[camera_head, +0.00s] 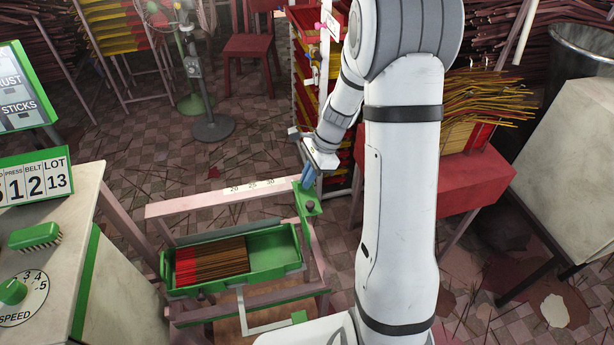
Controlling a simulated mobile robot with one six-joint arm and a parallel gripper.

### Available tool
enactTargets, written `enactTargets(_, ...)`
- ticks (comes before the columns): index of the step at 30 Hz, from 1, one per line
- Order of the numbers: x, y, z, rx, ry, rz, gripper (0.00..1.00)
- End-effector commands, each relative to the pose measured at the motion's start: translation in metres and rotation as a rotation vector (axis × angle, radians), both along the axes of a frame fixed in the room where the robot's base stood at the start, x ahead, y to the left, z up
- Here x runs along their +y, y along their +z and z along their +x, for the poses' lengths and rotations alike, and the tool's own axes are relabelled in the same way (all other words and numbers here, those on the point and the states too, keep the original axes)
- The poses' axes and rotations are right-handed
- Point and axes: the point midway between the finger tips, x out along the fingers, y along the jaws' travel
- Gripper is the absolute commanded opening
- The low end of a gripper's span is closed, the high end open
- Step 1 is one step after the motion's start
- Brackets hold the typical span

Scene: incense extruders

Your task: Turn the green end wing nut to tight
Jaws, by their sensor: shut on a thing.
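My gripper (306,178) reaches down with its blue fingers to the top of a green end bracket (304,197) on the right of the pink frame. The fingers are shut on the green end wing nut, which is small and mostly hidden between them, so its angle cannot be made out. A dark round knob (311,206) sits on the bracket just below the fingers. A pale scale strip (249,186) marked 20, 25, 30 lies along the frame's top rail, left of the bracket.
A green tray (275,252) with red-tipped brown sticks (222,259) sits in the frame below. A machine cabinet (40,262) with a green brush (35,236) and speed dial stands at left. A red table (463,185) with incense bundles is at right. Behind is a grey stand base (213,128).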

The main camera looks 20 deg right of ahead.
Motion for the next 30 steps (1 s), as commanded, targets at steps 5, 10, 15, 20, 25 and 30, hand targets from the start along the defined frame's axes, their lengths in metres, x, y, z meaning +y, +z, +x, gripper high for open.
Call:
enactTargets(5, -0.0002, 0.001, 0.0008, -0.003, -0.02, -0.001, 0.0)
enactTargets(10, -0.0003, 0.0009, 0.0009, -0.003, -0.021, -0.001, 0.0)
enactTargets(15, -0.0003, 0.0009, 0.0009, -0.002, -0.02, -0.001, 0.0)
enactTargets(20, -0.0002, 0.0006, 0.0006, -0.002, -0.019, -0.001, 0.19)
enactTargets(25, -0.0002, 0.0003, 0.0002, -0.001, -0.019, 0.0, 0.28)
enactTargets(30, -0.0004, 0.0006, 0.0002, -0.001, -0.02, 0.0, 0.28)
